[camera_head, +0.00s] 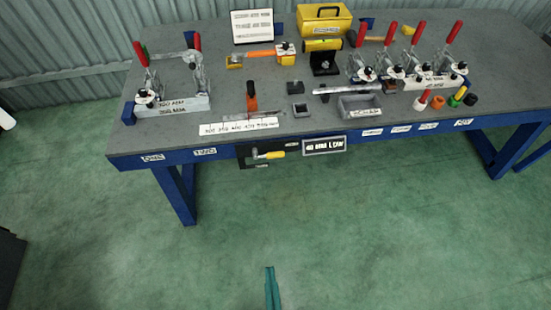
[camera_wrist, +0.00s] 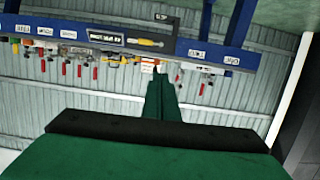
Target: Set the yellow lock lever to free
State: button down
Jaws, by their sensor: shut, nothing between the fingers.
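The yellow lock lever (camera_head: 273,155) lies roughly level on a black plate (camera_head: 256,163) at the front edge of the workbench. In the wrist view, which is upside down, the lever (camera_wrist: 147,42) shows beside the blue rail, beyond my fingers. My gripper (camera_head: 271,272) shows as a narrow teal shape at the bottom of the head view, over the floor and well apart from the lever. In the wrist view my gripper (camera_wrist: 166,80) is shut and empty. Small markings by the lever are too blurred to read.
A framed label plate (camera_head: 324,146) sits right of the black plate. The grey bench top (camera_head: 190,140) holds red-handled clamps (camera_head: 198,80), a grey bin (camera_head: 360,106) and a yellow toolbox (camera_head: 323,19). Blue bench legs (camera_head: 173,196) stand below. The green floor in front is clear.

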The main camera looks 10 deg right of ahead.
jog(key=w+d+f, duration=0.1)
jog(key=w+d, duration=0.3)
jog(key=w, duration=1.1)
jog(key=w+d+f, duration=0.1)
jog(key=w+d, duration=0.3)
jog(key=w, duration=1)
jog(key=f+x, duration=0.3)
jog(key=x, duration=1)
jog(key=shift+s+a+g, duration=0.3)
jog(key=shift+s+g, duration=0.1)
jog(key=shift+s, duration=0.05)
jog(key=shift+a+f, duration=0.1)
jog(key=shift+a, duration=0.05)
